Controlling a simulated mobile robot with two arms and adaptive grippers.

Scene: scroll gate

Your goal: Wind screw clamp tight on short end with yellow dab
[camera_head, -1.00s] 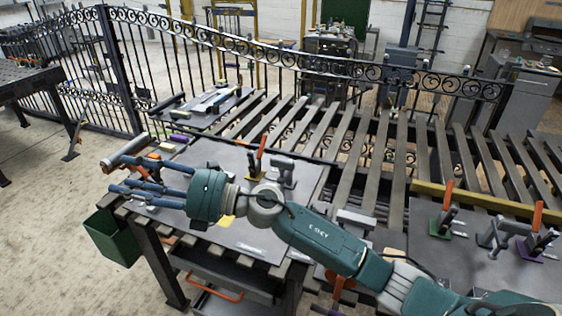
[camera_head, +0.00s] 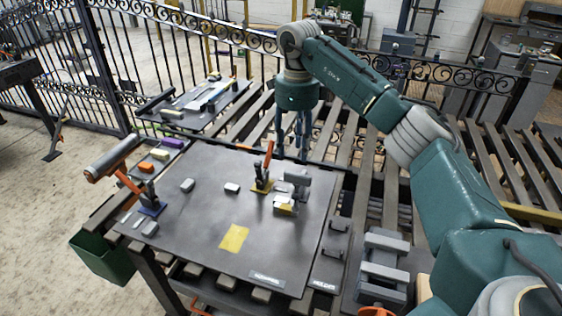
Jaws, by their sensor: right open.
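On the dark plate, a grey clamp-like block (camera_head: 300,182) stands right of centre; I cannot tell for sure whether it is the screw clamp. A small piece with a yellow dab (camera_head: 284,209) shows at its foot. Just left of it stands an upright clamp with an orange handle (camera_head: 268,155) on a yellow base (camera_head: 262,186). My right gripper (camera_head: 302,150) points down beyond the plate's back edge, behind the grey block in the picture. It is open, with nothing seen between its fingers. My left gripper is not in view.
The dark plate (camera_head: 205,210) carries a yellow patch (camera_head: 233,238) and small grey blocks. An orange-handled clamp (camera_head: 138,185) with a blue base stands at its left corner. A slatted frame (camera_head: 350,165) lies right. A side tray (camera_head: 205,118) sits behind. A green bin (camera_head: 103,258) hangs at lower left.

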